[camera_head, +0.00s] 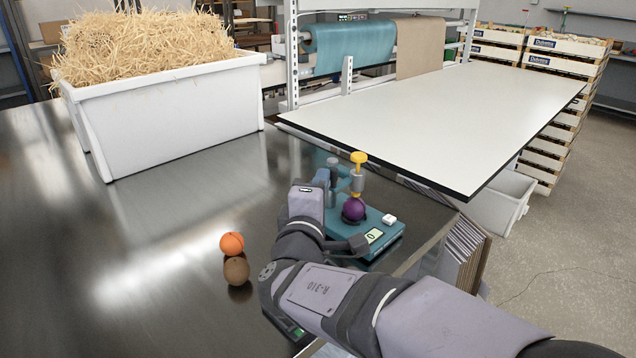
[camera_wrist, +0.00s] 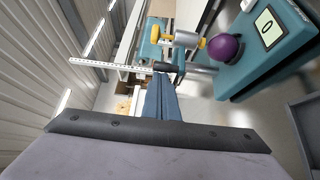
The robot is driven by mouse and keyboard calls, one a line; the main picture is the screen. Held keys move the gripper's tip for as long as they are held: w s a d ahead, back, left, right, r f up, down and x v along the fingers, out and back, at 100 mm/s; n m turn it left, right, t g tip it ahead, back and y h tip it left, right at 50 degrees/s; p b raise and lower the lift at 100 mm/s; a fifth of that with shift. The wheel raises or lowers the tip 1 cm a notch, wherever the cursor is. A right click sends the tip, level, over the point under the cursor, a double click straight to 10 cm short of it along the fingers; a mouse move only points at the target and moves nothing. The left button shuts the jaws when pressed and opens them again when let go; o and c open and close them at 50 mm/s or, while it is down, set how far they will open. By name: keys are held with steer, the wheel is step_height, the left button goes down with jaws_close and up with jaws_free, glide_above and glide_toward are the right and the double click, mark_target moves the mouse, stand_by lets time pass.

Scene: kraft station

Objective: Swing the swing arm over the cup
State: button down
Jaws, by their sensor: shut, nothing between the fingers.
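The teal tester has a flat base (camera_head: 384,247) and an upright post (camera_head: 332,190) at its back left. In the wrist view, the yellow knob (camera_wrist: 155,33), grey plunger (camera_wrist: 187,40) and purple ball (camera_wrist: 225,47) line up. My gripper (camera_head: 324,176) is shut and empty beside the post, left of the plunger. Its blue fingers (camera_wrist: 160,95) end near a dark rod; contact cannot be told.
A white bin (camera_head: 175,110) of straw stands behind. A white-topped table (camera_head: 430,110) lies beyond the tester. The tester stands near the table's right edge.

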steer(key=a+b, duration=0.1)
steer(key=a, duration=0.3)
steer(key=s+d+b, duration=0.2)
steer(key=s+d, duration=0.1)
steer(key=s, duration=0.6)
steer(key=shift+s+d, duration=0.2)
steer(key=shift+s, duration=0.05)
